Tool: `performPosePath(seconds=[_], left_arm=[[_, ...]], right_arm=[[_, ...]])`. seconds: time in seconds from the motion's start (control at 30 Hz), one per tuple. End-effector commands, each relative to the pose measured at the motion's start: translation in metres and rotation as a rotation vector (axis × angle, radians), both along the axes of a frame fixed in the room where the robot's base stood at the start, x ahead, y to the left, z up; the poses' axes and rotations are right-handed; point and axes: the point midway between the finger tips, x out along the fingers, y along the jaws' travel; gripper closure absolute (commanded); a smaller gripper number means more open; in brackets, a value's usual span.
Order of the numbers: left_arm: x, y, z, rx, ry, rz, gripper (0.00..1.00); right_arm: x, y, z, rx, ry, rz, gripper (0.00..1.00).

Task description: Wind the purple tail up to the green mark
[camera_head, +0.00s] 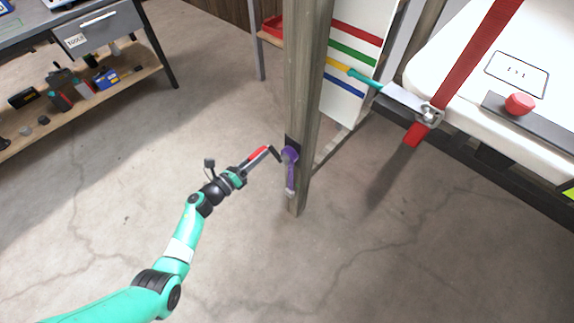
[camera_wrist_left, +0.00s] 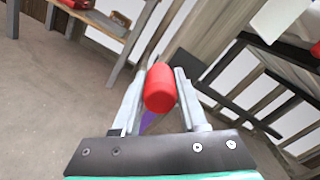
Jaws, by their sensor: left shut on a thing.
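A purple winch part (camera_head: 289,156) sits on the wooden post, with a narrow purple tail (camera_head: 291,180) hanging below it. A dark crank arm runs from it to a red handle (camera_head: 258,154). My left gripper (camera_head: 247,165) is shut on this red handle, which also shows between the fingers in the left wrist view (camera_wrist_left: 160,88). A bit of purple (camera_wrist_left: 148,121) shows behind it there. The green mark (camera_head: 350,53) is a stripe on the white board behind the post, between red and yellow stripes. My right gripper is out of view.
The wooden post (camera_head: 305,100) stands close to my left gripper. At right is a white roof panel (camera_head: 470,85) with a red strap (camera_head: 470,65) and a red knob (camera_head: 520,103). A workbench (camera_head: 90,35) is at upper left. The floor between is clear.

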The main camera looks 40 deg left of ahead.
Motion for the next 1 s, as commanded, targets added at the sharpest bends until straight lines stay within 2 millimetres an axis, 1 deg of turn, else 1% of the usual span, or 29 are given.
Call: performPosePath(seconds=[0.2, 0.27, 0.37, 0.4, 0.43, 0.53, 0.8, 0.87, 1.0], left_arm=[[0.0, -0.002, -0.002, -0.001, 0.005, -0.004, 1.0], [0.0, -0.001, -0.01, -0.001, 0.004, -0.003, 1.0], [0.0, 0.004, -0.029, -0.001, 0.004, -0.003, 1.0], [0.001, 0.006, -0.028, -0.005, 0.007, -0.005, 1.0], [0.001, 0.006, -0.031, -0.007, 0.008, -0.007, 1.0], [0.0, 0.009, -0.037, -0.002, 0.004, -0.006, 1.0], [0.001, 0.008, -0.038, -0.002, 0.002, -0.008, 1.0], [0.001, 0.005, -0.044, -0.005, 0.003, -0.01, 1.0], [0.001, -0.002, -0.065, -0.006, 0.004, -0.011, 1.0]], right_arm=[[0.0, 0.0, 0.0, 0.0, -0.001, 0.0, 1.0], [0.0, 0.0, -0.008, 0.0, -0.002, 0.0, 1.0], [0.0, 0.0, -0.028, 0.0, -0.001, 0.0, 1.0], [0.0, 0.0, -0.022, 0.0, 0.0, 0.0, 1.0], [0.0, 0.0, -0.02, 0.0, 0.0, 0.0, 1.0], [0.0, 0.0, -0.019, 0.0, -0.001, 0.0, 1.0], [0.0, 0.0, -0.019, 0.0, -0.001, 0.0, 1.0], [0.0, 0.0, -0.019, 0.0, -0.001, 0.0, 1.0], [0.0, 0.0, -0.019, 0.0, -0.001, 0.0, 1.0]])
